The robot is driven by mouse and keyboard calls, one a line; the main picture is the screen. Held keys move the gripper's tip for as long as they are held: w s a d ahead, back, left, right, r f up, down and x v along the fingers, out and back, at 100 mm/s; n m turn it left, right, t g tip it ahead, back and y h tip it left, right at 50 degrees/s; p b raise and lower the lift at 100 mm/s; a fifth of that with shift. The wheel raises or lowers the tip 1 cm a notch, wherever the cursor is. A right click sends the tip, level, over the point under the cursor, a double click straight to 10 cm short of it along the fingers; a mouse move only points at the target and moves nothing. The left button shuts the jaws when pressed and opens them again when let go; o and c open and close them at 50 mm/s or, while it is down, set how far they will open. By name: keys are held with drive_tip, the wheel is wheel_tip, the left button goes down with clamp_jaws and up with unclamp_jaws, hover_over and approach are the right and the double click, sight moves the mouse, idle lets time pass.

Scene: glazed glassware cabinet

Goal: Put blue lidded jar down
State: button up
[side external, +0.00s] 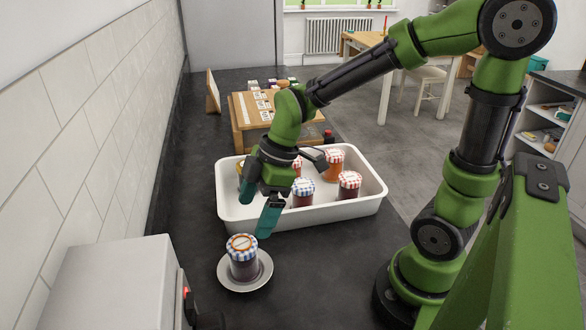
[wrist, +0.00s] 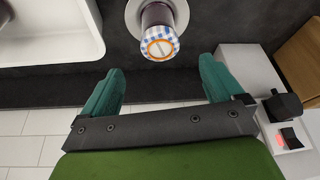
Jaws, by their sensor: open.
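A jar of dark contents with a blue-and-white checked lid (side external: 243,246) stands upright on a round pale plate (side external: 264,274) on the dark counter. A round orange-edged label is on its lid. My gripper (side external: 256,218) is open and empty, above and behind the jar, clear of it. In the wrist view the jar's lid (wrist: 160,43) shows just beyond the gap between my teal fingertips (wrist: 160,70), touching neither. The plate (wrist: 184,12) is partly cut off at the top there.
A white tray (side external: 330,216) behind the plate holds several jars, including another blue-lidded one (side external: 303,187) and red-lidded ones (side external: 349,180). A pale box-shaped appliance (side external: 110,285) with a red light stands front left. A wooden stand (side external: 240,120) is behind the tray. Counter right of the plate is clear.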

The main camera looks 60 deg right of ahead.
drive_tip(key=s+d+r+m+t+h, duration=0.1)
drive_tip(key=s+d+r+m+t, duration=0.3)
drive_tip(key=m, duration=1.1)
drive_tip(key=shift+s+d+r+t+h, duration=0.35)
drive_tip(key=shift+s+d+r, duration=0.5)
drive_tip(key=shift+s+r, duration=1.4)
drive_tip(key=shift+w+r, duration=0.4)
drive_tip(key=shift+w, duration=0.1)
